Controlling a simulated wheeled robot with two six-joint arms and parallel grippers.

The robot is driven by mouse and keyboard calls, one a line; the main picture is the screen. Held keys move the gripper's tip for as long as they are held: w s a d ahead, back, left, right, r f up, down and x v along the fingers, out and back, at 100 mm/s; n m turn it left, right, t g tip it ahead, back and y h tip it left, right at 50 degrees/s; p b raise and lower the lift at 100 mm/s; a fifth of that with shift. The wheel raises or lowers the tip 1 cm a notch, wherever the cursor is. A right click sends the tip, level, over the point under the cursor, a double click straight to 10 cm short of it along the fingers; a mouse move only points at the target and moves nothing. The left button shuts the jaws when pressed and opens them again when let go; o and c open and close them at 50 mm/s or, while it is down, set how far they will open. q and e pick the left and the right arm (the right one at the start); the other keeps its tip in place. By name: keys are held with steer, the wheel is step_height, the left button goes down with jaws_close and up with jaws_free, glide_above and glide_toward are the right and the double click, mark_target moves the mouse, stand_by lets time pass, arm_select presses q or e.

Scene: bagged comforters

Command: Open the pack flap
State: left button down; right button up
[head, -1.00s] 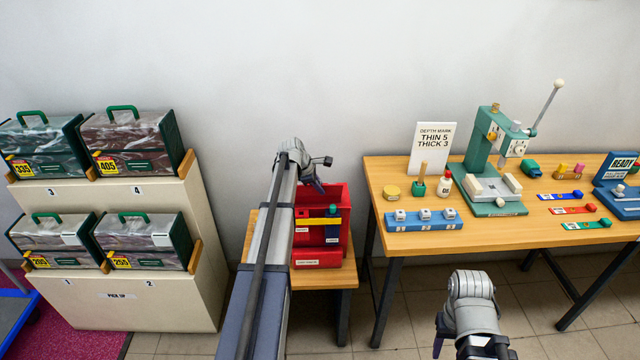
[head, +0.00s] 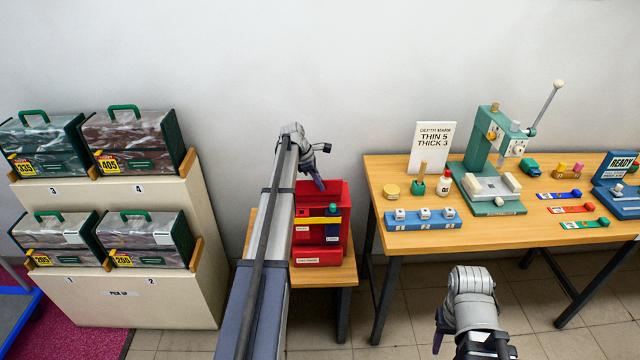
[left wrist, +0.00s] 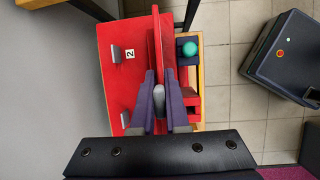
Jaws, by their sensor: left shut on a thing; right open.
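The red pack (head: 335,250) stands on a small wooden stand in the middle of the head view, with a yellow strip and white labels on its front. My left gripper (head: 319,186) is at its top. In the left wrist view my left gripper (left wrist: 158,82) is shut on a grey tab (left wrist: 158,98) beside a thin red panel (left wrist: 157,40), seen nearly edge-on and apparently the raised flap. Two more grey tabs and a label "2" show on the red surface (left wrist: 112,85). My right gripper (head: 439,334) is low at the right, away from the pack; its fingers are partly hidden.
The wooden stand (head: 335,279) sits between a cream shelf with several bagged comforters (head: 150,300) and a wooden table (head: 400,240) holding a green press (head: 480,165). A green ball (left wrist: 189,49) is beside the panel. Free floor lies in front of the table.

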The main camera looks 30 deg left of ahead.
mark_target(312, 181)
arm_select(q)
steer(key=c, duration=0.9)
jaws_free()
steer(key=p+v, duration=0.6)
steer(key=shift+r, duration=0.35)
steer(key=shift+s+a+r+p, duration=0.25)
steer(key=shift+r+p, duration=0.3)
steer(key=shift+p, duration=0.1)
steer(key=shift+f, duration=0.1)
